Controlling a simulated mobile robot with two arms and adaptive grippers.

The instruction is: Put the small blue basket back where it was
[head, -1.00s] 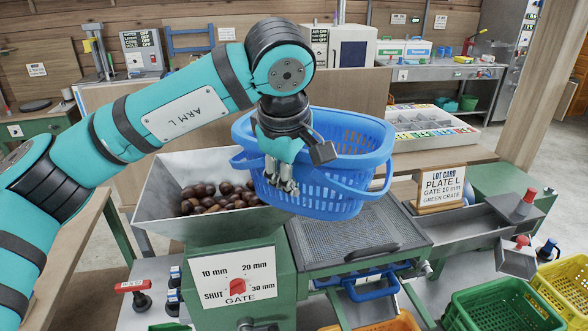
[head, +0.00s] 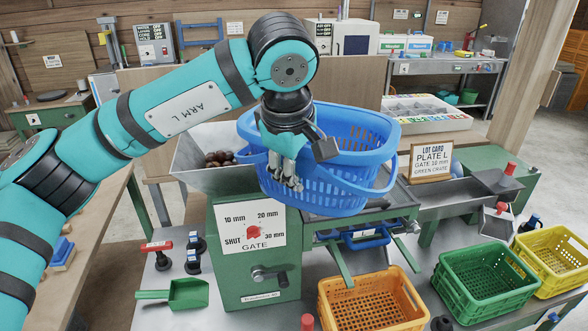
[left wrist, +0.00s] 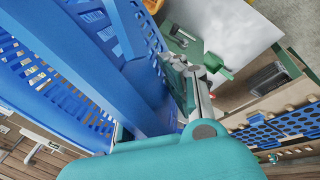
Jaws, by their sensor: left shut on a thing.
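The small blue basket (head: 352,150) hangs in my left gripper (head: 287,182), whose fingers are shut on its near left side, by the rim and handle. The basket looks roughly upright, and what I see of its inside is bare; its floor is hidden. In the head view it overlaps the green sorting machine (head: 255,275), covering most of its screen and part of the hopper (head: 190,172). In the left wrist view the basket's blue wall (left wrist: 75,75) fills the left side, beside the gripper fingers (left wrist: 195,90). My right gripper is out of view.
An orange crate (head: 372,316), a green crate (head: 490,300) and a yellow crate (head: 545,283) stand on the front bench at right. A lot card (head: 431,160) stands behind. A divided tray (head: 425,115) sits behind.

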